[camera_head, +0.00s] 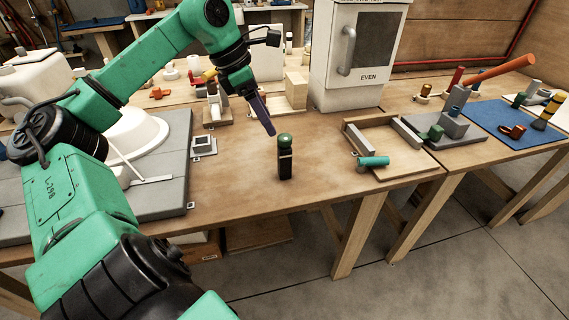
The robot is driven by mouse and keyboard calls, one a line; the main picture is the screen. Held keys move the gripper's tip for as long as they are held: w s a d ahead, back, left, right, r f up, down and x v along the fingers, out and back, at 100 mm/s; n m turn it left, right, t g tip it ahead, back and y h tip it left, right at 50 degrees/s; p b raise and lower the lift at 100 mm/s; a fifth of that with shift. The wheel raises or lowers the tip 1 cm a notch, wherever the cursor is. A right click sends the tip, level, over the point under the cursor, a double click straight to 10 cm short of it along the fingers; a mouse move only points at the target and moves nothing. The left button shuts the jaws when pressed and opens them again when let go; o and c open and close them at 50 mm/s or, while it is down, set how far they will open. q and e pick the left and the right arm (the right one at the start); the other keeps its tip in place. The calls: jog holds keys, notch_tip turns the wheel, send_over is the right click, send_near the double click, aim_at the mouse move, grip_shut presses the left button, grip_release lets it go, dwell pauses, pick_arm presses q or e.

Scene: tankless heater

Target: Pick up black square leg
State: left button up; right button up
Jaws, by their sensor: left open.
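A black square leg (286,164) with a dark green rounded top stands upright on the wooden table (240,190), near its front edge. My left gripper (266,124) reaches in from the left with its purple-grey fingers pointing down. The fingertips are just above and to the left of the leg's green top and look apart from it. The gripper is open and nothing shows between its fingers. My right gripper is not in view.
A wooden tray (398,170) with a teal cylinder (374,161) lies to the right. A white oven-like box (357,55) stands behind. A white basin (135,133) is on the left. The tabletop around the leg is clear.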

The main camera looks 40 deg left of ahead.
aim_at(285, 156)
pick_arm(q)
jog(key=x, duration=0.4)
jog(key=p+x, duration=0.1)
jog(key=x, duration=0.3)
jog(key=p+x, duration=0.1)
jog(key=x, duration=0.3)
jog(key=shift+s+d+f, duration=0.1)
jog(key=shift+s+f, duration=0.2)
grip_shut()
